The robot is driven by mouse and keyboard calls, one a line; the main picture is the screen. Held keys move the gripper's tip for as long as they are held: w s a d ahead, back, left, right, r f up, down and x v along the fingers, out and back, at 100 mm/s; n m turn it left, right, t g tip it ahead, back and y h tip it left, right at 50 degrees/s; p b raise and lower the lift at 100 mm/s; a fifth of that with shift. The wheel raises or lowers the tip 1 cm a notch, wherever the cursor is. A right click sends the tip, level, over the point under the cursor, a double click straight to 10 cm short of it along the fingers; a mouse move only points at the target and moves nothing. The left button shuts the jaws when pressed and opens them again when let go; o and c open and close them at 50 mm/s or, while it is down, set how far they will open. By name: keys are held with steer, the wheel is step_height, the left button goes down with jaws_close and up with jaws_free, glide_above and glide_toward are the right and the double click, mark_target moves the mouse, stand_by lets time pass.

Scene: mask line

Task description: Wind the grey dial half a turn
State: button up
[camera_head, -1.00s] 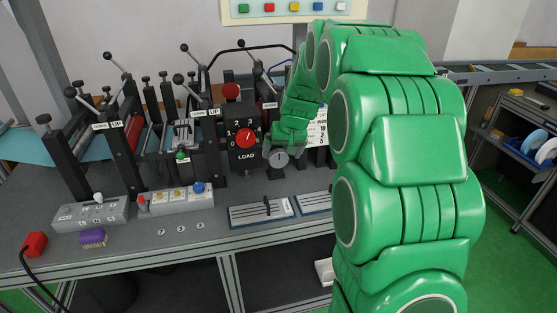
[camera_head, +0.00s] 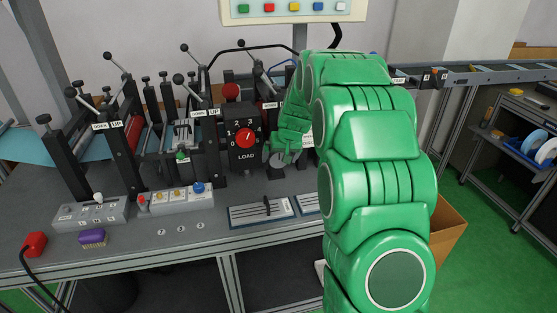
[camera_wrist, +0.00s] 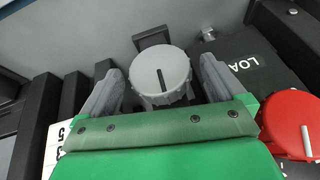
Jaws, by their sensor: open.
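The grey dial (camera_wrist: 161,78) is round with a ribbed edge and a dark pointer line, which runs nearly upright in the wrist view. In the head view the grey dial (camera_head: 280,158) is partly covered by my gripper. My gripper (camera_wrist: 160,85) is open, with one grey finger on each side of the dial. A narrow gap shows at each side, so the fingers look apart from it. In the head view my gripper (camera_head: 283,150) is at the machine's front, right of the black LOAD box (camera_head: 246,140).
A red dial (camera_head: 245,137) on the LOAD box sits close by; the red dial (camera_wrist: 292,124) is at the wrist view's right. Black posts with levers (camera_head: 115,130) stand to the left. Button boxes (camera_head: 178,199) and a purple brush (camera_head: 92,238) lie on the bench.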

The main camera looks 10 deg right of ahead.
steer(key=shift+x, duration=1.05)
steer(key=c, duration=1)
steer(key=shift+y, duration=0.6)
steer(key=shift+f+m+y, duration=0.1)
steer(key=shift+m+y, duration=0.2)
steer(key=shift+y, duration=0.6)
steer(key=shift+m+y, duration=0.3)
steer(key=shift+y, duration=1.1)
steer(key=shift+d+m+t+y, duration=0.1)
steer(key=shift+m+t+y, duration=0.25)
steer(key=shift+y, duration=1)
steer(key=shift+m+t+y, duration=0.25)
steer(key=shift+m+y, duration=0.2)
steer(key=shift+y, duration=0.9)
